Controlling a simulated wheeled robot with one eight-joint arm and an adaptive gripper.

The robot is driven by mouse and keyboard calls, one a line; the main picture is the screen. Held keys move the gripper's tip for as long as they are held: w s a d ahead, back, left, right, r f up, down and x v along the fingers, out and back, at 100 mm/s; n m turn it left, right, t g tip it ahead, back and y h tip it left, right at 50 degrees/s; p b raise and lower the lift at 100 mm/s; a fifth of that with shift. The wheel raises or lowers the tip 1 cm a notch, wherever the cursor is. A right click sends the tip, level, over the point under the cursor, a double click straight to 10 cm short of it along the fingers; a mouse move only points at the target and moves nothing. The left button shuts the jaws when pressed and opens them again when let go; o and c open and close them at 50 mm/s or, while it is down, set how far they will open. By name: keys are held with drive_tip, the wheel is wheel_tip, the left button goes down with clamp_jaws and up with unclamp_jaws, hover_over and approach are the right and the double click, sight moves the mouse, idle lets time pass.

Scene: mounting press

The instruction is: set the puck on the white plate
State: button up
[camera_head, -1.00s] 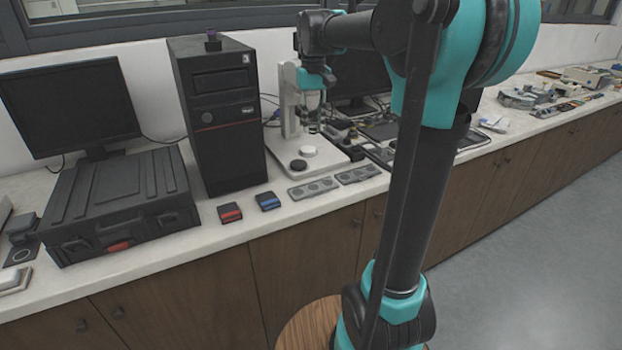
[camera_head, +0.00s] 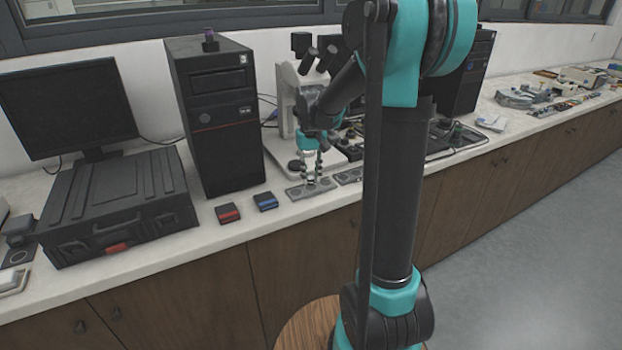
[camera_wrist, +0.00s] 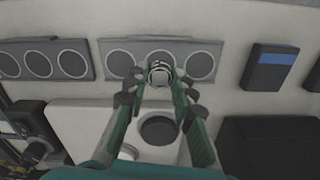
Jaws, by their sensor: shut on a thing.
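The puck (camera_wrist: 160,73) is a small, shiny metallic round piece between my fingertips in the wrist view. My gripper (camera_wrist: 160,80) is shut on it, over the middle disc of a grey strip (camera_wrist: 130,45). I cannot tell whether the puck still touches the strip. In the head view my gripper (camera_head: 318,180) is low over the same strip (camera_head: 297,193), and the puck is too small to make out. The white plate (camera_head: 276,146) is the flat base of the white stand behind the gripper; it also shows in the wrist view (camera_wrist: 90,115).
A dark disc (camera_wrist: 158,129) sits on the white plate. A second grey strip (camera_head: 350,176) lies right of the first. Red (camera_head: 228,213) and blue (camera_head: 265,201) blocks lie left. A black computer tower (camera_head: 212,110) stands left of the stand.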

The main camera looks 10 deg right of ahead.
sight(311, 178)
drive_tip(key=shift+f, duration=0.75)
drive_tip(key=shift+f, duration=0.15)
drive_tip(key=o, duration=1)
wheel_tip(311, 178, up, 12)
drive_tip(key=s+d+f+t, duration=0.1)
drive_tip(key=s+f, duration=0.5)
drive_tip(key=s, duration=0.1)
drive_tip(key=s+d+f+m+t, duration=0.1)
drive_tip(key=s+f, duration=0.5)
drive_tip(key=s, duration=0.1)
drive_tip(key=s+d+f+t, duration=0.2)
drive_tip(key=s+f, duration=0.4)
drive_tip(key=s, duration=0.2)
drive_tip(key=shift+s+f, duration=0.1)
drive_tip(key=shift+f, duration=0.1)
